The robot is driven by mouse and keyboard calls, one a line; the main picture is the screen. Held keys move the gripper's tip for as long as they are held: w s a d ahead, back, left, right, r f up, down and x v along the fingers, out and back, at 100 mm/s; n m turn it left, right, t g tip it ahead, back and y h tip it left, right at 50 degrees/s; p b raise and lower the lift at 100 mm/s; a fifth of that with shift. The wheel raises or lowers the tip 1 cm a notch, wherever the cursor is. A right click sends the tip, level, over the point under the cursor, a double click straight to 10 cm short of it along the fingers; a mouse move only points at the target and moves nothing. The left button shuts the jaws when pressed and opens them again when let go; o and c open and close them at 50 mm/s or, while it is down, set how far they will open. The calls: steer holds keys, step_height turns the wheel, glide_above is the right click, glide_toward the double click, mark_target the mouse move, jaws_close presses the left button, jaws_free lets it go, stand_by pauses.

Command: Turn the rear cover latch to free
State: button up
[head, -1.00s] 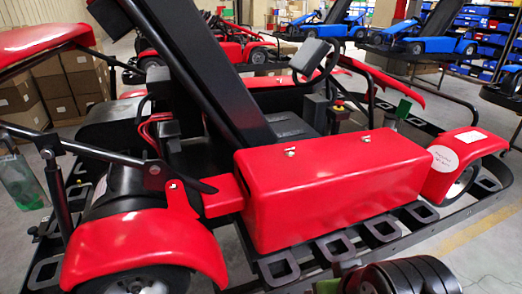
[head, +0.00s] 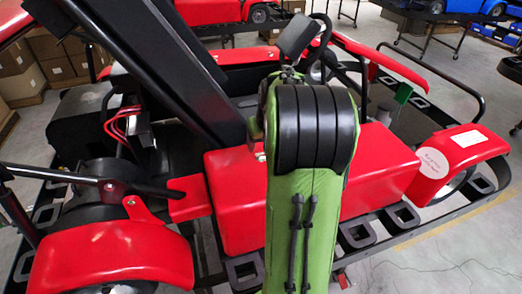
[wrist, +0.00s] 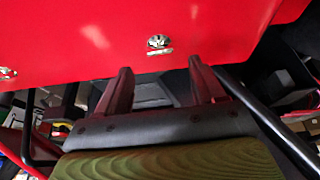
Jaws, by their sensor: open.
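The red side cover (head: 385,165) of the kart lies behind my raised green arm in the head view. One small metal latch (head: 260,156) shows at its upper left edge; my arm hides the other one. In the wrist view the red cover (wrist: 100,35) fills the top. A silver latch (wrist: 158,42) sits just beyond my gripper (wrist: 159,80), roughly centred between the fingertips and apart from them. A second latch (wrist: 7,73) shows at the left edge. I cannot tell which is the rear one. My gripper is open and empty; the head view does not show it.
A black frame bar (wrist: 265,115) runs close to the right of my gripper. In the head view a thick black post (head: 160,70) slants left of my arm, and a red wheel fender (head: 110,255) stands at lower left. Floor is clear at lower right.

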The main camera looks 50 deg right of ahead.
mark_target(261, 153)
steer(key=x, duration=0.4)
steer(key=shift+w+f, duration=0.1)
steer(key=shift+f, duration=0.3)
steer(key=shift+w+d+f, duration=0.2)
steer(key=shift+f, duration=0.1)
steer(key=shift+s+a+r, duration=0.1)
steer(key=shift+s+a, duration=0.05)
steer(key=c, duration=1.1)
steer(key=shift+o, duration=0.2)
